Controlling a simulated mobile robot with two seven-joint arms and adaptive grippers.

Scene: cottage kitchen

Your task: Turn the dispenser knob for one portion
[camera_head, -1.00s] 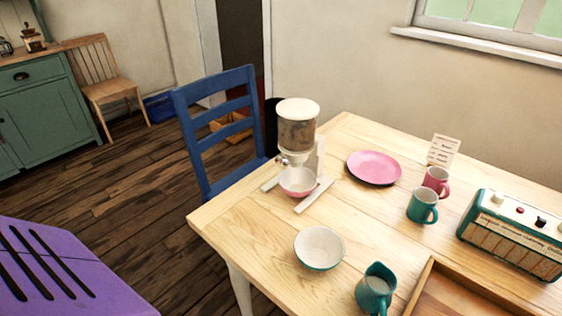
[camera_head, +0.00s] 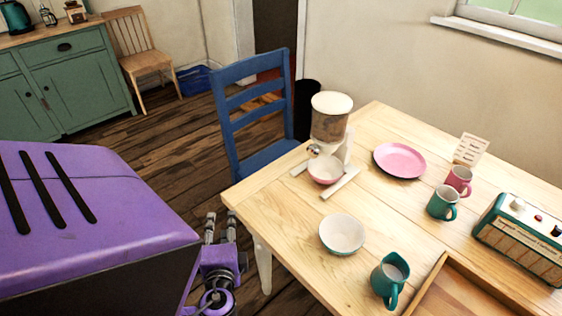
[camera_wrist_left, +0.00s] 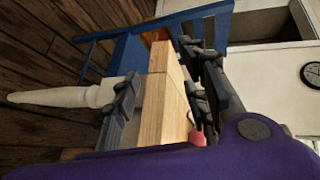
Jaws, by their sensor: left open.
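The dispenser (camera_head: 330,118) stands on the wooden table near its far left corner, with a clear body and a white lid. Its small knob (camera_head: 313,149) shows at the front below the body. A pink bowl (camera_head: 326,170) sits under the spout. My left gripper (camera_head: 220,226) is beside the table's left edge, apart from the dispenser and empty. In the left wrist view its two fingers (camera_wrist_left: 163,95) are spread, with the table edge (camera_wrist_left: 164,105) seen between them. A bit of pink shows behind the right finger; I cannot tell what it is. My right gripper is out of view.
On the table (camera_head: 290,215) are a white-and-teal bowl (camera_head: 342,234), a teal jug (camera_head: 390,278), a pink plate (camera_head: 400,159), two mugs, a card, a radio (camera_head: 522,238) and a wooden tray (camera_head: 452,290). A blue chair (camera_head: 255,110) stands at the table's far left side.

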